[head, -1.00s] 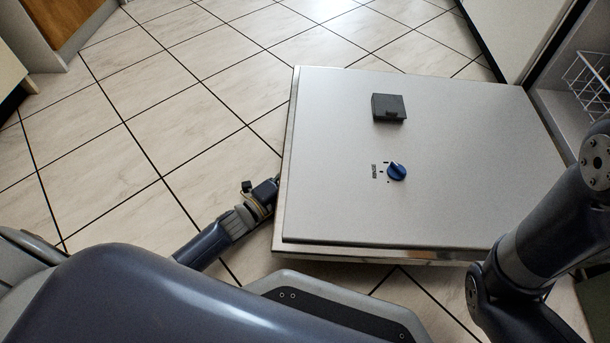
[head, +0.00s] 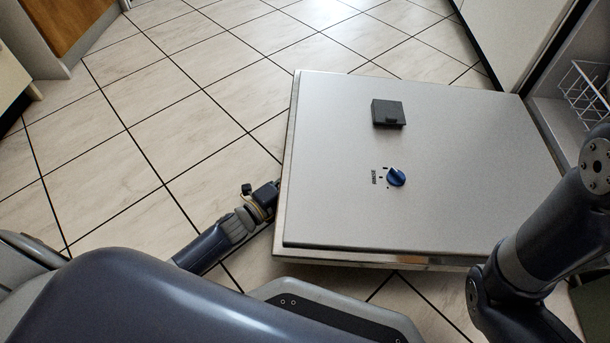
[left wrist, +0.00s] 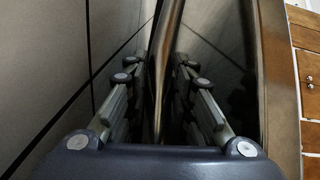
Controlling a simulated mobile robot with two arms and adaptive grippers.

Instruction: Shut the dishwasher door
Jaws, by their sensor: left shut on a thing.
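The dishwasher door (head: 440,215) is open, its broad panel facing up in the head view. A blue knob (head: 396,177) and a dark grey box-like part (head: 388,113) are on it. My left gripper (head: 272,190) is at the door's left edge, its fingertips partly hidden there. In the left wrist view my left gripper (left wrist: 158,75) has its fingers on both sides of a slim metallic bar (left wrist: 165,45), shut on it; I cannot tell whether this is the door's handle or rim. My right arm crosses the right side of the head view; its gripper is out of view.
The dishwasher's opening is at the right, with a white wire rack (head: 586,92) inside. Tiled floor (head: 150,150) is clear left of and beyond the door. Pale cabinet fronts (head: 515,35) stand at top right, and a wooden panel (head: 75,25) at top left.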

